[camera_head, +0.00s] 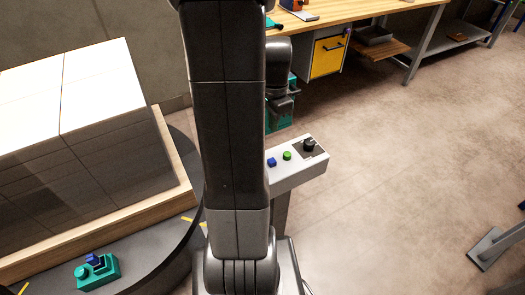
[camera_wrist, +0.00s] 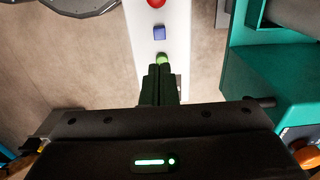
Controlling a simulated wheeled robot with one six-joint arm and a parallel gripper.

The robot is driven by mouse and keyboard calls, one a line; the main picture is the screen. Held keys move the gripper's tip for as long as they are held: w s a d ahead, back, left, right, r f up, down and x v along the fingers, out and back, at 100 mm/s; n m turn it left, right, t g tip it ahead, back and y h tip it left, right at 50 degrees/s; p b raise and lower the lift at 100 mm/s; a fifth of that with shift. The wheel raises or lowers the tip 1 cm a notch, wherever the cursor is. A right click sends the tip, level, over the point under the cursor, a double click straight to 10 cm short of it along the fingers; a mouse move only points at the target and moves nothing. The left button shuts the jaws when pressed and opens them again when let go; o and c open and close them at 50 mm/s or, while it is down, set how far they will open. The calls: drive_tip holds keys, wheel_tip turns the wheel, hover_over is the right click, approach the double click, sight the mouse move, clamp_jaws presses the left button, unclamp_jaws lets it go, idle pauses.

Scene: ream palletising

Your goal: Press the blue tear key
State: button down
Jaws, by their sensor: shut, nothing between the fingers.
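The blue key (camera_head: 271,162) also shows in the head view, just right of my arm. My gripper (camera_wrist: 159,70) is shut and empty. Its fingertips point at the panel, overlapping the green button's near edge in the picture and short of the blue key. I cannot tell their height above the panel. In the head view my arm hides the panel's left end.
A black knob (camera_head: 309,146) sits at the panel's right end. Teal machinery (camera_wrist: 265,85) stands close on the right in the wrist view. A loaded pallet (camera_head: 180,165) with white-topped stacks is at left.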

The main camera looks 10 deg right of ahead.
wheel_tip(320, 180, down, 14)
drive_tip(key=shift+f+b, duration=0.1)
drive_tip(key=shift+b, duration=0.45)
idle(0.4)
drive_tip(key=shift+f+b, duration=0.85)
drive_tip(key=shift+b, duration=0.05)
drive_tip(key=shift+s+a+f, duration=0.1)
drive_tip(key=shift+s+f, duration=0.05)
drive_tip(key=shift+s, duration=0.1)
drive_tip(key=shift+r+p, duration=0.4)
drive_tip(key=shift+r, duration=0.1)
wheel_tip(320, 180, up, 14)
drive_tip(key=p, duration=0.3)
drive_tip(key=shift+w+f, duration=0.15)
drive_tip(key=shift+w, duration=0.1)
